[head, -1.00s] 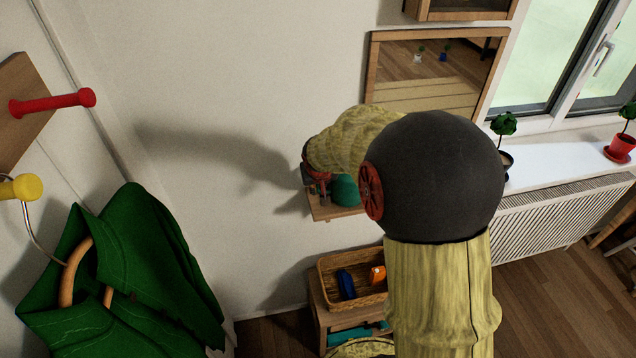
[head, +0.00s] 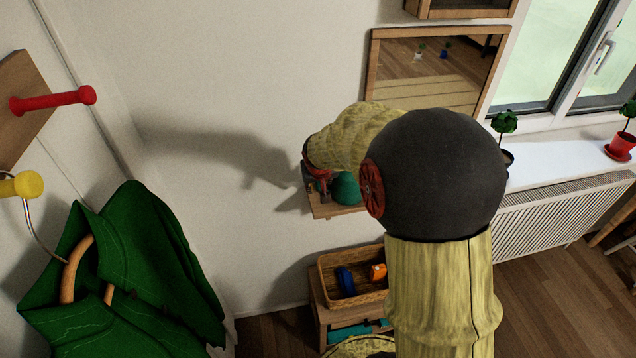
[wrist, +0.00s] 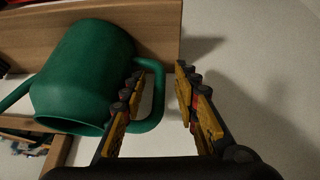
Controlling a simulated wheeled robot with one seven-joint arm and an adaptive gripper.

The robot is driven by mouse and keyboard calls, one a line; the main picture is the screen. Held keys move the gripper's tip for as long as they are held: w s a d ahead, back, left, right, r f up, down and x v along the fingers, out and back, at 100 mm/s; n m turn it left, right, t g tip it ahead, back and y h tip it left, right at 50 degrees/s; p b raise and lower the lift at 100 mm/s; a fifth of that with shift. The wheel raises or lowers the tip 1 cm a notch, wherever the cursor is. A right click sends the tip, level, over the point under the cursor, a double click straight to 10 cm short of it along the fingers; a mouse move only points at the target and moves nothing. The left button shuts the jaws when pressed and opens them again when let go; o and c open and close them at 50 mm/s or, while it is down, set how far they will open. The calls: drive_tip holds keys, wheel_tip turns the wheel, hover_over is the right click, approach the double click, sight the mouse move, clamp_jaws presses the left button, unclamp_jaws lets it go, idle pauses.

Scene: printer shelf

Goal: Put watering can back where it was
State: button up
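The green watering can (head: 346,189) is on a small wooden wall shelf (head: 326,212), partly hidden by my arm in the head view. In the wrist view, the can (wrist: 85,70) lies across the left side against the wooden shelf (wrist: 150,22). Its handle loop (wrist: 158,97) points toward my gripper. My gripper (wrist: 160,71) is open, its two fingers apart. The handle's outer bar shows between them, with the left finger overlapping the loop. I cannot tell whether a finger touches it. In the head view my gripper (head: 318,181) is mostly hidden beside the can.
A wicker basket (head: 328,275) with a blue and an orange item stands on a stool below the shelf. A mirror (head: 375,70) hangs above. Potted plants stand on the right windowsill (head: 555,155). A green garment and coat pegs are at left.

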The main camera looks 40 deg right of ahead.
drive_tip(key=p+v, duration=0.2)
drive_tip(key=v, duration=1)
drive_tip(key=s+a+r+n+y, duration=0.1)
drive_tip(key=s+a+r, duration=0.3)
drive_tip(key=s+a, duration=0.5)
drive_tip(key=s+a+r+n+y, duration=0.2)
drive_tip(key=s+a+r+n, duration=0.2)
drive_tip(key=s+a, duration=0.5)
drive_tip(key=a, duration=0.4)
drive_tip(key=shift+s+t, duration=0.3)
